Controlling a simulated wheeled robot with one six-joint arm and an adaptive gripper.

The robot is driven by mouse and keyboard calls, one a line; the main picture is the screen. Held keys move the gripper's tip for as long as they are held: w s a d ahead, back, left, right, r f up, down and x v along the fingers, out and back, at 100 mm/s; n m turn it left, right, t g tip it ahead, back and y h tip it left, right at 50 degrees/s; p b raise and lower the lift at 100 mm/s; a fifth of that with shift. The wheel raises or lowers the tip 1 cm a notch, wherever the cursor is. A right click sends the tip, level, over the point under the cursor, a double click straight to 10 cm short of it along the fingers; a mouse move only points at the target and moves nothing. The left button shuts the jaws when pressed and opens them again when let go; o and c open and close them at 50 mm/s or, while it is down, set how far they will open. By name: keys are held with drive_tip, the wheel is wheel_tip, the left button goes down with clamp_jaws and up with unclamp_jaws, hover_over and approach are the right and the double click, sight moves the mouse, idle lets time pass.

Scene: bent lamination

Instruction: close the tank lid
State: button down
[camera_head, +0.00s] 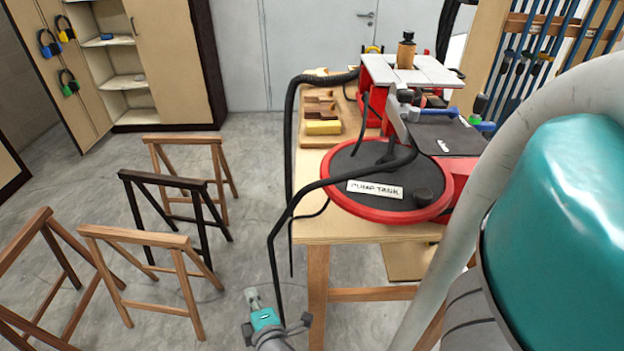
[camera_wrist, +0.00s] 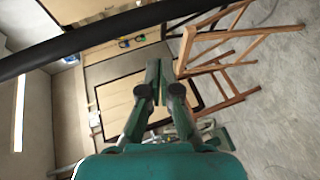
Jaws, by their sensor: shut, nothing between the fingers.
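The tank (camera_head: 345,202) is a round red body on the near end of the wooden bench, with a label reading "PUMP TANK". Its dark round lid (camera_head: 345,165) lies within the red rim and has a black knob at the right. I cannot tell whether the lid is fully seated. Black hoses cross over it. My gripper (camera_head: 251,294) is low, to the left of the bench's front leg, well apart from the tank. In the wrist view my gripper (camera_wrist: 158,82) is shut and empty, and the tank is not in that view.
A black hose (camera_head: 281,237) hangs close to my gripper and also crosses the wrist view (camera_wrist: 85,38). Wooden trestles (camera_head: 140,240) stand at the left. The bench (camera_head: 312,229) carries a yellow block (camera_head: 323,128) and a red machine (camera_head: 410,70). Bare floor lies between trestles and bench.

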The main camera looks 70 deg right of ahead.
drive_tip(key=w+d+r+m+g+h, duration=0.2)
drive_tip(key=d+r+g+h, duration=0.15)
drive_tip(key=d+r, duration=0.2)
drive_tip(key=w+d+r+m+g+h, duration=0.1)
drive_tip(key=w+d+r+g+h, duration=0.25)
drive_tip(key=r, duration=0.35)
drive_tip(key=s+d+r+m+g, duration=0.1)
drive_tip(key=s+r+m+g, duration=0.1)
drive_tip(key=r+m+g, duration=0.55)
drive_tip(key=s+d+r+m+g, duration=0.1)
drive_tip(key=s+r+m+g, duration=0.3)
drive_tip(key=r, duration=0.6)
drive_tip(key=s+d+n+g+y, duration=0.1)
drive_tip(key=s+d, duration=0.6)
drive_tip(key=shift+s+d+r, duration=0.2)
drive_tip(key=shift+d+r, duration=0.05)
drive_tip(key=shift+d, duration=0.05)
